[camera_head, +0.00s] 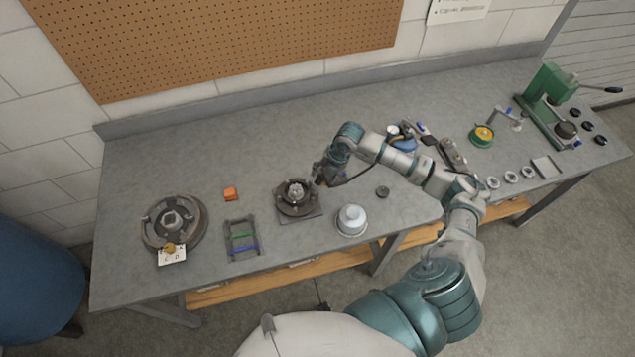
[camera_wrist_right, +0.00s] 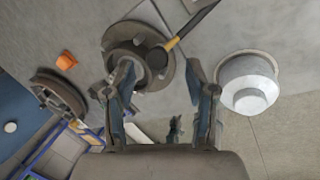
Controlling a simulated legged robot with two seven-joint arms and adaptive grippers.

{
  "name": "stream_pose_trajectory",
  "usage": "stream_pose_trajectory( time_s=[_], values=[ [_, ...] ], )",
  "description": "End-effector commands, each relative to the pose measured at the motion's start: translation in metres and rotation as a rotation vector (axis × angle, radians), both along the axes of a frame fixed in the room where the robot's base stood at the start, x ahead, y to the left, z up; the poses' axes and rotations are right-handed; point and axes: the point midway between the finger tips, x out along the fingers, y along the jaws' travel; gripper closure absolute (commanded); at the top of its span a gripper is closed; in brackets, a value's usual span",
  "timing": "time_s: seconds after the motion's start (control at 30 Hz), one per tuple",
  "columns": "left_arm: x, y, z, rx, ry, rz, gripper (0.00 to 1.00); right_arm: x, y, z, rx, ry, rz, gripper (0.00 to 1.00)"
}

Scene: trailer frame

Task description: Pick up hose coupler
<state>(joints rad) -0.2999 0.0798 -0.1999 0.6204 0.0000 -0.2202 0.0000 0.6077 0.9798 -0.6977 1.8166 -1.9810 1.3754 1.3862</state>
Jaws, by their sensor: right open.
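A small silver piece (camera_head: 296,191), which looks like the hose coupler, sits in the middle of a dark round fixture (camera_head: 284,209) on a square plate. I cannot be sure of its identity. My left gripper is out of view.
A silver domed pot (camera_head: 351,219) stands right of the fixture, also in the wrist view (camera_wrist_right: 249,83). Left are an orange block (camera_head: 230,194), a rack (camera_head: 242,240) and a dark wheel (camera_head: 150,232). A green press (camera_head: 548,88) is far right. The back-left bench is clear.

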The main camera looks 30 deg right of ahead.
Motion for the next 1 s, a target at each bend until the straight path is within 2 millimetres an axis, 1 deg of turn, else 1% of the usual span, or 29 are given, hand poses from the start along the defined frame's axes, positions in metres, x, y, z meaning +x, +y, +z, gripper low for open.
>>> stream_pose_trajectory(
  time_s=[0.1, 0.23, 0.33, 0.53, 0.57, 0.6, 0.67, 0.7, 0.77, 1.0],
  values=[
    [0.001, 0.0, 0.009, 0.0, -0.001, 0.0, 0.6, 0.007, 0.004, -0.016, 0.002, 0.004, 0.0, 0.44],
    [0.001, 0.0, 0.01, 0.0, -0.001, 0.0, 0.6, 0.011, 0.007, -0.034, 0.001, 0.003, 0.001, 0.44],
    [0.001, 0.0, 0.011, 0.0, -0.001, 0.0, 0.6, 0.012, 0.008, -0.039, 0.0, 0.003, 0.002, 0.44],
    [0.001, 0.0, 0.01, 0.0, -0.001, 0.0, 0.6, 0.012, 0.008, -0.04, 0.0, 0.001, 0.001, 0.44],
    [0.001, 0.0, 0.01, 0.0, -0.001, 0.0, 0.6, 0.012, 0.008, -0.04, 0.0, 0.001, 0.001, 0.52],
    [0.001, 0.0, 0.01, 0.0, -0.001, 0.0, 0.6, 0.012, 0.008, -0.04, 0.0, 0.001, 0.001, 0.62],
    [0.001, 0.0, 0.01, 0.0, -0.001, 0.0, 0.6, 0.012, 0.008, -0.04, 0.0, 0.001, 0.001, 0.77],
    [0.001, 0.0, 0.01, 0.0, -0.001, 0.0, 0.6, 0.012, 0.008, -0.04, 0.0, 0.001, 0.001, 0.87],
    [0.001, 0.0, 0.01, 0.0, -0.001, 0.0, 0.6, 0.012, 0.008, -0.04, 0.0, 0.002, 0.002, 1.0],
    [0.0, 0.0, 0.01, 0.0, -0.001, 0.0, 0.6, 0.012, 0.009, -0.04, 0.0, 0.003, 0.002, 1.0]
  ],
)
